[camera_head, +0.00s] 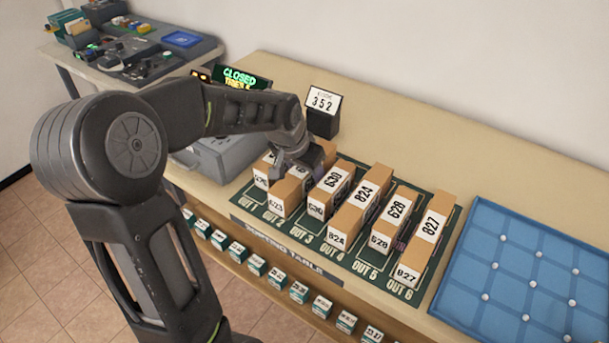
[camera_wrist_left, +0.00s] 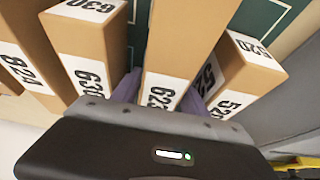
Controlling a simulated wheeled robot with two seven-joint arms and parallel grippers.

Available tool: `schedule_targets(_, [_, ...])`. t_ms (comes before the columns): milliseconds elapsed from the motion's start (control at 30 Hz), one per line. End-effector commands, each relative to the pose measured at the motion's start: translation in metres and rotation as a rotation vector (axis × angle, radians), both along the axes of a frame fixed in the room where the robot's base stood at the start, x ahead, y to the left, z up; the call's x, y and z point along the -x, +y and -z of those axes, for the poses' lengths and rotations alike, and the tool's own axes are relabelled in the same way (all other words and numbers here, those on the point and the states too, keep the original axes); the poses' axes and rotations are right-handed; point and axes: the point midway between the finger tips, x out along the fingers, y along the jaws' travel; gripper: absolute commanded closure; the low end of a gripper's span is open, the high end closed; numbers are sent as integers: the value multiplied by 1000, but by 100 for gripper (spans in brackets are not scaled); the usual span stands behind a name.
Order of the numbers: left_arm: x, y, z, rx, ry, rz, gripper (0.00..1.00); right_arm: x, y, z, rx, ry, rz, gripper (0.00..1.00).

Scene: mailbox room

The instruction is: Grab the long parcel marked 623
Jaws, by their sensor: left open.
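The long parcel marked 623 (camera_head: 283,197) is a brown carton with white labels, standing in the OUT 2 lane. My left gripper (camera_head: 292,163) is over its far part and hides some of its top. In the left wrist view the parcel (camera_wrist_left: 185,40) lies between the two purple-grey fingers of my left gripper (camera_wrist_left: 163,88). The jaws are open, with one finger on each side; whether they touch it I cannot tell. My right gripper does not show.
Parcel 630 (camera_head: 333,180) and parcel 520 (camera_wrist_left: 248,68) stand close on either side. Parcels 824 (camera_head: 366,190), 628 (camera_head: 396,212) and 827 (camera_head: 432,225) stand farther right. A blue tray (camera_head: 520,235) lies at the right. A 352 sign (camera_head: 323,103) stands behind.

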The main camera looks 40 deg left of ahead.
Motion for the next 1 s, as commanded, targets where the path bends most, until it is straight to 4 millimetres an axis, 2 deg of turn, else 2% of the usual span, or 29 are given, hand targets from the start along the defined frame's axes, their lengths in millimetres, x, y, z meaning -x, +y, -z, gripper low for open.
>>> schedule_targets(100, [0, 0, 0, 0, 0, 0, 49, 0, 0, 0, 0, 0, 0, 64])
schedule_targets(733, [0, 0, 0, 0, 0, 0, 100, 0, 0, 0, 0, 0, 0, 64])
schedule_targets(1000, [-1, 0, -1, 0, -2, 0, 100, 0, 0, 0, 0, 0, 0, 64])
